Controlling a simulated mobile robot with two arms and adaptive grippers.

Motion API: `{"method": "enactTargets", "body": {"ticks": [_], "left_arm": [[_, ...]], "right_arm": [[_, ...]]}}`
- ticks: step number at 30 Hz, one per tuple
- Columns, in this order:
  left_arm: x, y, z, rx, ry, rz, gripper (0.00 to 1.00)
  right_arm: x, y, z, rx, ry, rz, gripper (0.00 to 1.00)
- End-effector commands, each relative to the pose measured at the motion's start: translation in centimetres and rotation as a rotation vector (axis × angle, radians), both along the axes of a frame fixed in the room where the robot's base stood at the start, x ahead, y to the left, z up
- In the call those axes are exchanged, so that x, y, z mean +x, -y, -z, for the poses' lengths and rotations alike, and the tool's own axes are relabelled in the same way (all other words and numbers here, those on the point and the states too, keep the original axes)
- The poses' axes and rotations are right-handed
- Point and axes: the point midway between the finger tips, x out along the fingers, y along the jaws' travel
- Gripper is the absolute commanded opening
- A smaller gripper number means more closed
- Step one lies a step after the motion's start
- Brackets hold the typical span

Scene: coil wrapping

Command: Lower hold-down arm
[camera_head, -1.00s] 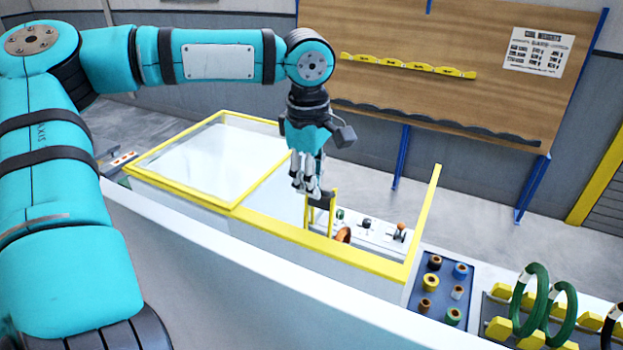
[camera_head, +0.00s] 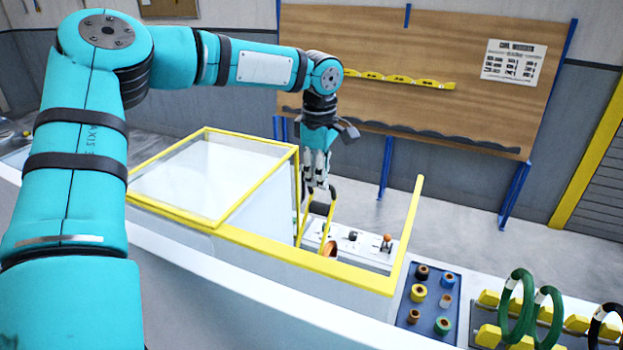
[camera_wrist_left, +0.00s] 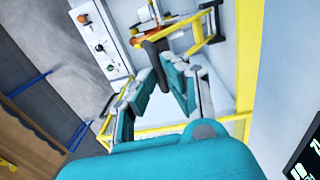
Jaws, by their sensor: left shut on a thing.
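The hold-down arm (camera_head: 330,217) is a yellow frame with a dark handle at its upper end, inside the machine's yellow-edged enclosure. It stands raised and leans a little. It also shows in the left wrist view (camera_wrist_left: 182,45). My left gripper (camera_head: 318,186) comes down from above and is shut on the dark handle. In the left wrist view its fingers (camera_wrist_left: 157,68) close around the dark handle (camera_wrist_left: 160,80). The fingers partly hide the grip in the head view. My right gripper is not in view.
A clear lid with a yellow frame (camera_head: 212,220) covers the enclosure's left part. An orange part (camera_head: 330,248) and a white control panel (camera_head: 362,243) lie beside the arm. A blue tray (camera_head: 452,318) of small spools and a yellow rack (camera_head: 488,338) with coils stand at right.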

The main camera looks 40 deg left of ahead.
Motion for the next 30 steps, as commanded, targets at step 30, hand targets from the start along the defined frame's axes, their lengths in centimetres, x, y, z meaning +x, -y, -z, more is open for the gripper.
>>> {"method": "enactTargets", "body": {"ticks": [30], "left_arm": [[0.3, 0.0, -5.9, -0.001, 0.006, -0.001, 0.34]], "right_arm": [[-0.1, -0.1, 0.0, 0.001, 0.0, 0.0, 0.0]]}}
